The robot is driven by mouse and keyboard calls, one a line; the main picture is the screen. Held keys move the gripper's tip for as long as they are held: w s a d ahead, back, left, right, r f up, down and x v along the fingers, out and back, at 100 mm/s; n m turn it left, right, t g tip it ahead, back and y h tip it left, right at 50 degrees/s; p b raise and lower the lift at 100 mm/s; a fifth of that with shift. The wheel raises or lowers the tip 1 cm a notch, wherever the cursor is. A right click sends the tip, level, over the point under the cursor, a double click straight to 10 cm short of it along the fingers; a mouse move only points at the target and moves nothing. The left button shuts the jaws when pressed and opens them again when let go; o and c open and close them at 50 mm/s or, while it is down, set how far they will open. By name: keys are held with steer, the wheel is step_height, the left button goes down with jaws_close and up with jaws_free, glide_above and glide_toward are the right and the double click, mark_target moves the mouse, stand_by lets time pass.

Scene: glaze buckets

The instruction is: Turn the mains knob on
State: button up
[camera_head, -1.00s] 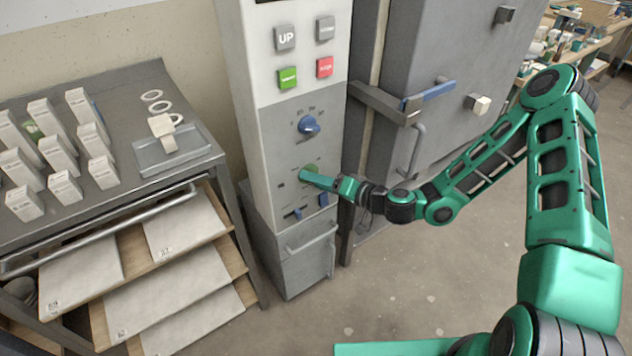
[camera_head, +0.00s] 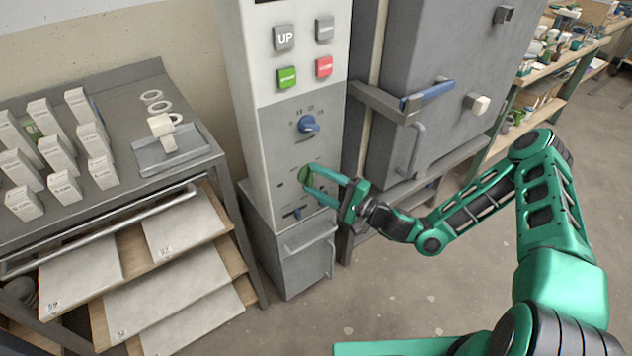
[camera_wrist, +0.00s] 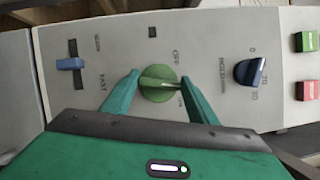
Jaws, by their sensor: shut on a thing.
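The green mains knob (camera_head: 307,179) is on the lower grey panel of the control cabinet. In the wrist view the knob (camera_wrist: 158,83) is round with a raised ridge lying roughly sideways. An "OFF" label is above and to its right, and a smaller label at its lower right is partly hidden by a finger. My gripper (camera_head: 312,182) reaches the panel from the right with its two green fingers on either side of the knob. In the wrist view my gripper (camera_wrist: 160,80) is shut on the knob, one finger at each side.
A blue dial (camera_head: 308,124) is above the knob, and a blue slider (camera_head: 293,213) is below it. Green (camera_head: 287,78) and red (camera_head: 324,66) buttons are higher up. A grey kiln door (camera_head: 440,90) with a latch stands right. A cart (camera_head: 120,85) with boxes stands left.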

steer(key=m+t, duration=0.1)
steer(key=m, duration=0.1)
steer(key=m+t, duration=0.1)
steer(key=m, duration=0.3)
steer(key=shift+f+m+t, duration=0.3)
steer(key=shift+m+t, duration=0.1)
steer(key=shift+m, duration=0.3)
steer(key=o, duration=1)
steer(key=shift+r, duration=0.1)
steer(key=shift+o, duration=0.2)
steer(key=v, duration=1)
steer(key=shift+s+d+f, duration=0.15)
steer(key=shift+d+f, duration=0.15)
steer(key=shift+f, duration=0.1)
